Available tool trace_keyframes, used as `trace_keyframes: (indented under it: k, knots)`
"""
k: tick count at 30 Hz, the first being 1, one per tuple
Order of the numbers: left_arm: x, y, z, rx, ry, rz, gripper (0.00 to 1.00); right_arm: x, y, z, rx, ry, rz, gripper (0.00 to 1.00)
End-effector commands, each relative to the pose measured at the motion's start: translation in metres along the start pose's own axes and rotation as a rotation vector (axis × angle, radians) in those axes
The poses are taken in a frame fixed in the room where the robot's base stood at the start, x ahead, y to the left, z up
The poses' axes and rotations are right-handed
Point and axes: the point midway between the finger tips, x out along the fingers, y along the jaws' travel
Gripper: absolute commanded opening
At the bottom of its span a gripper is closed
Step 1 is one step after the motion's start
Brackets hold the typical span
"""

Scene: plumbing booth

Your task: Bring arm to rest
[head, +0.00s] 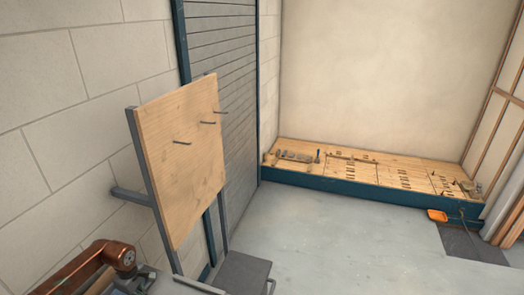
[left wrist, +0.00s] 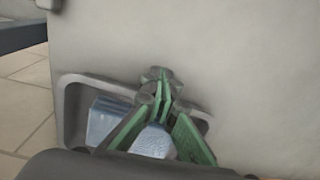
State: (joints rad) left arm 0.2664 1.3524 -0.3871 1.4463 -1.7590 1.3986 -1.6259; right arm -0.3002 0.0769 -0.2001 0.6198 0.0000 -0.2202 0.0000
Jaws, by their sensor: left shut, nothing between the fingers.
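My left gripper (left wrist: 161,84) shows in the left wrist view with its green fingers brought together and nothing between them. Behind the fingers is a pale grey surface (left wrist: 240,70) with a rounded grey tray-like rim (left wrist: 72,110). A bluish block (left wrist: 108,118) lies inside that rim, partly hidden by the fingers. I cannot tell whether the fingertips touch the surface. In the head view a copper-coloured link of my left arm shows at the lower left corner. My right arm and right gripper are not in view.
A wooden board (head: 185,165) with several hooks stands on a grey frame at the left, near the block wall. A low wooden platform (head: 400,175) with small parts lies at the back. An orange object (head: 437,216) sits at its front right. The middle floor (head: 340,245) is clear.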

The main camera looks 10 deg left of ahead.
Motion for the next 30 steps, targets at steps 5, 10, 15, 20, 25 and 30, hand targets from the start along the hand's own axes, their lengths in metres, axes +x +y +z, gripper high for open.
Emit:
trace_keyframes:
  k: [5,10,15,20,25,30]
  knots:
    - [-0.001,0.001,-0.003,0.004,-0.003,0.000,0.00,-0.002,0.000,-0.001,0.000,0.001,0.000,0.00]
    - [0.000,0.000,0.000,0.003,-0.002,0.000,0.00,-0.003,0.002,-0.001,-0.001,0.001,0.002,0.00]
    - [0.000,0.000,-0.001,0.003,-0.002,-0.001,0.00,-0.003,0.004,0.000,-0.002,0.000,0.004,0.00]
    - [0.001,0.000,-0.007,0.001,0.001,-0.001,0.00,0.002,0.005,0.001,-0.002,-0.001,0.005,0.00]
    - [-0.002,-0.001,0.014,0.003,-0.001,0.000,0.00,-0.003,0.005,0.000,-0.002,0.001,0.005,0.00]
    - [-0.024,-0.001,0.028,-0.003,0.003,0.003,0.00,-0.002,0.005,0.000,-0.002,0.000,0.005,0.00]
